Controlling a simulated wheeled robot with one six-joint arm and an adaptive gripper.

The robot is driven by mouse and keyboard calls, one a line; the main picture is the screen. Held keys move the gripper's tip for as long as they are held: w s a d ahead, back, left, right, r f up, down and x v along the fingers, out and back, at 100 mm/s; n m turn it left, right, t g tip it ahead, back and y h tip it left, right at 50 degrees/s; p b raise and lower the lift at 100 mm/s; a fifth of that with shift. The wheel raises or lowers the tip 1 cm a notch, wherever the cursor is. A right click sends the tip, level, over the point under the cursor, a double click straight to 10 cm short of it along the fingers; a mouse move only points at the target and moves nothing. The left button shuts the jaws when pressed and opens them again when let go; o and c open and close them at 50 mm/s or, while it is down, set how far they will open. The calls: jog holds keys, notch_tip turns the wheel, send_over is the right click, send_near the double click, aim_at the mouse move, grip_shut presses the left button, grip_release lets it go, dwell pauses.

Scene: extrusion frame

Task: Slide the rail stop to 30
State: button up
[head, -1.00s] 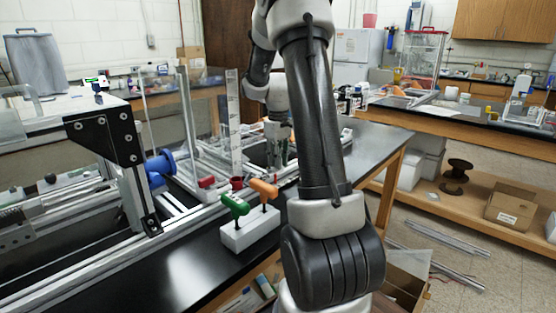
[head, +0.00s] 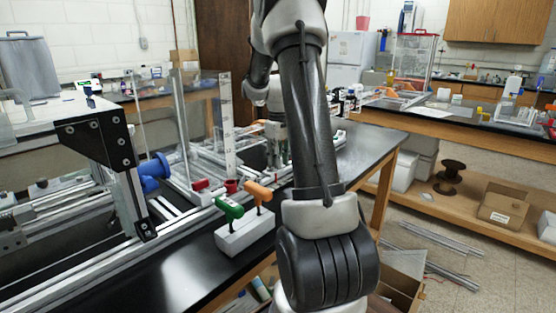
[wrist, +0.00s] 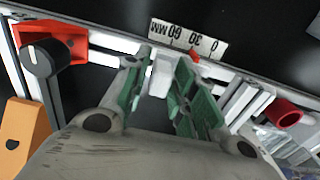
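In the wrist view, a white scale plate (wrist: 188,40) reads 0, 30, 60 and MM upside down, with 0 on the right. A small red pointer (wrist: 194,55) is at the plate's lower edge, close to the 30 mark. A pale block (wrist: 162,75), seemingly the rail stop, sits on the rail between the green-padded fingers of my gripper (wrist: 164,62). The fingers are apart, with narrow gaps showing beside the block. The right finger partly hides the area below the pointer, so its link to the block is unclear. In the head view my arm largely hides my gripper.
A black knob on a red bracket (wrist: 45,55) and an orange part (wrist: 25,135) are left in the wrist view; a red cylinder (wrist: 284,112) is right. In the head view, green (head: 230,208) and orange (head: 258,192) handles stand in a white block (head: 245,235) at the table edge.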

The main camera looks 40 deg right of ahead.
jog(key=shift+r, duration=0.1)
notch_tip(320, 180, up, 12)
dwell(0.4)
dwell(0.4)
